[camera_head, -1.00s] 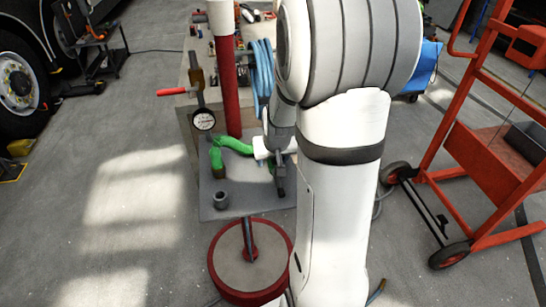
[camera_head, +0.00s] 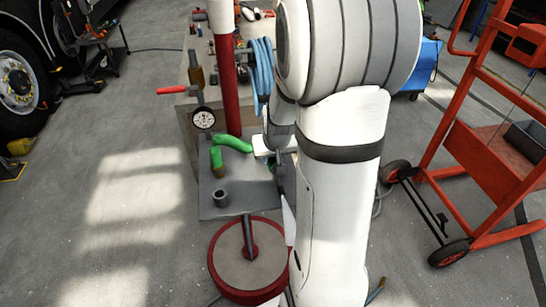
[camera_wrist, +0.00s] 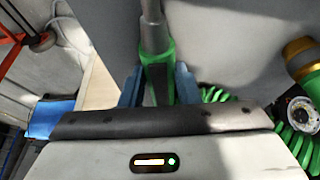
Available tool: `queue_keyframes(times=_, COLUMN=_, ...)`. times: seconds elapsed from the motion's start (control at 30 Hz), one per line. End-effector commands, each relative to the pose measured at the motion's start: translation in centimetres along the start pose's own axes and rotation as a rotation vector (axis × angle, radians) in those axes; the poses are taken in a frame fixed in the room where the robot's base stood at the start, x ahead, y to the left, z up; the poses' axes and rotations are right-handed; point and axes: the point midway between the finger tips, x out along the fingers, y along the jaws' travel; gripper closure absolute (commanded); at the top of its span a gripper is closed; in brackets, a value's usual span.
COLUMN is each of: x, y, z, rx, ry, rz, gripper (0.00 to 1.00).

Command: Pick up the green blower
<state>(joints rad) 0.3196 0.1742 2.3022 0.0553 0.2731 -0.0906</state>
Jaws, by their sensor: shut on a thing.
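The green blower (camera_wrist: 158,58), with a grey nozzle, is between the two blue fingers of my gripper (camera_wrist: 158,88) in the wrist view. The fingers are shut on its green body, and the nozzle points away toward the top of the picture. A green coiled hose (camera_wrist: 215,96) runs to the right of the fingers. In the head view the green hose (camera_head: 234,144) curves from the stand toward my wrist. My arm hides the fingers and most of the blower there.
A pressure gauge (camera_head: 204,118) and a brass fitting (camera_wrist: 299,50) are close to the hose. A red post (camera_head: 227,85) and a round red-rimmed base (camera_head: 225,275) stand near my arm. A red trolley (camera_head: 485,165) is at right.

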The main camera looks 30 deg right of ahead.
Motion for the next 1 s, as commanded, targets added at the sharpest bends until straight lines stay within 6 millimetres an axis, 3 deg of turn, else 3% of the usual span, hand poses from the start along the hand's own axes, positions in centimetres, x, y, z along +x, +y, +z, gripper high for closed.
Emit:
queue_keyframes(times=0.27, x=-0.7, y=0.0, z=-0.4, rx=0.001, ry=0.003, rz=0.0, gripper=0.98)
queue_keyframes(times=0.47, x=-3.0, y=0.0, z=-1.4, rx=0.0, ry=0.008, rz=0.0, gripper=0.98)
queue_keyframes(times=0.67, x=-4.6, y=0.1, z=2.2, rx=0.001, ry=0.004, rz=0.0, gripper=0.98)
queue_keyframes(times=1.0, x=-7.8, y=0.1, z=10.0, rx=0.002, ry=0.006, rz=0.001, gripper=0.98)
